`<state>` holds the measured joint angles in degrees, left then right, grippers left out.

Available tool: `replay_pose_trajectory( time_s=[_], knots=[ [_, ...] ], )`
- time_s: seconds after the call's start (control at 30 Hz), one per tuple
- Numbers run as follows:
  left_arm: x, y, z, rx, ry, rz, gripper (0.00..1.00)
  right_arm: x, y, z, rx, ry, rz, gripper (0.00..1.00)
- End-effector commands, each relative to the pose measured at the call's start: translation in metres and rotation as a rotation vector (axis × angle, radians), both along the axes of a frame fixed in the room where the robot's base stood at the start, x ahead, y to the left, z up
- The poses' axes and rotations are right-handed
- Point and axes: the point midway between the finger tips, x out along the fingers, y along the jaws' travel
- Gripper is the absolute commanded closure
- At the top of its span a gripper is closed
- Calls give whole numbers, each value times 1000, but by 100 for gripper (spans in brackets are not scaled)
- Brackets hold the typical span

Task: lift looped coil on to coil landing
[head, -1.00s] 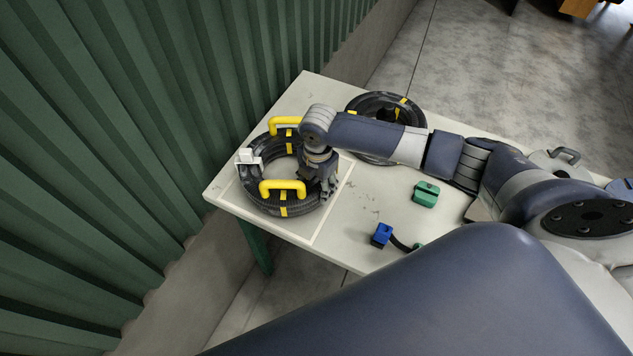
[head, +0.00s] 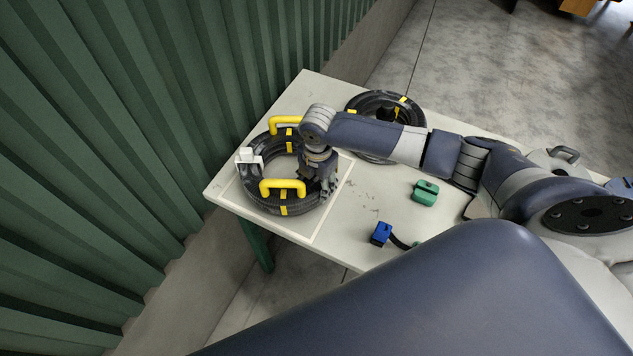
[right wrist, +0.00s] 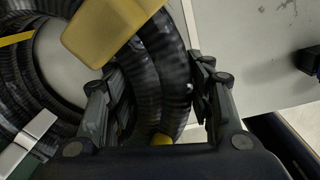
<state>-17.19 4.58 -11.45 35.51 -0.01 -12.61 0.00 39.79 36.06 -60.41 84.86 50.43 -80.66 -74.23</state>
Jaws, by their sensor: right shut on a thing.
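The looped coil (head: 254,189) is a black ribbed hose ring with two yellow handles and a white block on its left side. It lies over the coil landing (head: 317,229), a pale square panel with a raised edge at the table's left end. My right gripper (head: 325,189) is at the coil's right side, shut on the hose ring. In the right wrist view the coil (right wrist: 160,75) passes between the two fingers. Whether the coil's underside touches the landing cannot be told. My left gripper is not in view.
A second black coil (head: 401,101) lies at the table's back, partly behind my right arm. A green block (head: 425,193) and a blue connector (head: 381,234) lie on the table. A green corrugated wall (head: 130,130) stands close on the left.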

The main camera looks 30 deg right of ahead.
Motion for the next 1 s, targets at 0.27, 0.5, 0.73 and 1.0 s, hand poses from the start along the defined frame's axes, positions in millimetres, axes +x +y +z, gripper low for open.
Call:
replay_pose_trajectory(
  time_s=[0.27,0.5,0.73,1.0],
  knots=[
    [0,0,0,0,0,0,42,3,1,2,4,-9,0,100],
    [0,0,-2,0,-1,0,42,3,2,0,4,-9,0,100],
    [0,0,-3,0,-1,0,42,3,2,-3,5,-9,0,100],
    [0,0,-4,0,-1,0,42,3,2,-5,5,-9,0,100]
  ],
)
